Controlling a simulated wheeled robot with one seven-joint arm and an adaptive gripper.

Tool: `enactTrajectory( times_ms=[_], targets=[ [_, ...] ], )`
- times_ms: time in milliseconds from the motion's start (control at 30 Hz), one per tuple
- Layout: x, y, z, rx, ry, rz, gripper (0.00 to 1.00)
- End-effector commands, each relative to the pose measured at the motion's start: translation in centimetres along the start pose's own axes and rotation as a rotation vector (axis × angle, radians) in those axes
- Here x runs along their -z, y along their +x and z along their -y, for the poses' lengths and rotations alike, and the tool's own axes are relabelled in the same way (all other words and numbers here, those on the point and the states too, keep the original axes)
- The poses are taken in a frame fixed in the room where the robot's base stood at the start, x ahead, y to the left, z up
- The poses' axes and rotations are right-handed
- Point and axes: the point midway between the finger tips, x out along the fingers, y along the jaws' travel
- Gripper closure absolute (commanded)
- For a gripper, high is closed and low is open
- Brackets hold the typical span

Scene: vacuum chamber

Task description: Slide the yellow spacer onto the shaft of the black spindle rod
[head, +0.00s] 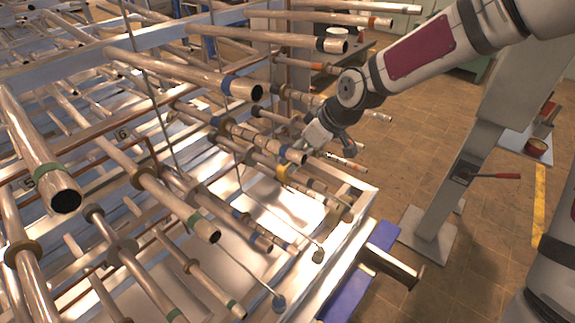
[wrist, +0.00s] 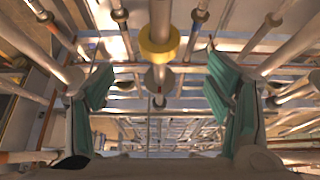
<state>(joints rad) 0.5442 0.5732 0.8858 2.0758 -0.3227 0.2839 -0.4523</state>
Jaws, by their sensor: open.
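The yellow spacer (wrist: 159,45) is a thick ring at the top centre of the wrist view, around a pale, thick rod (wrist: 159,15). In the head view the yellow spacer (head: 282,173) shows small among the rods, left of and below my gripper (head: 316,138). The spacer lies above the gap between the fingertips, apart from both. I cannot tell for certain which rod is the black spindle rod.
Several metal rods with coloured bands (head: 240,88) jut from the frame around my gripper. Thin wires with dark end weights (head: 318,256) hang in front. A grey post (head: 430,220) with a red-handled lever stands to the right. The tiled floor beyond is mostly clear.

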Motion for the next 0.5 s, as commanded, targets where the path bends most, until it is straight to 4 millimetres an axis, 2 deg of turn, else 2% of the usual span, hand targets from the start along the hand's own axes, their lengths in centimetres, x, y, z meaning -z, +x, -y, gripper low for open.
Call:
enactTrajectory(
  times_ms=[100,500],
  targets=[
    [0.0,2.5,0.1,0.004,-0.003,0.002,0.27],
    [0.0,8.8,0.1,0.002,0.000,0.001,0.27]
  ],
)
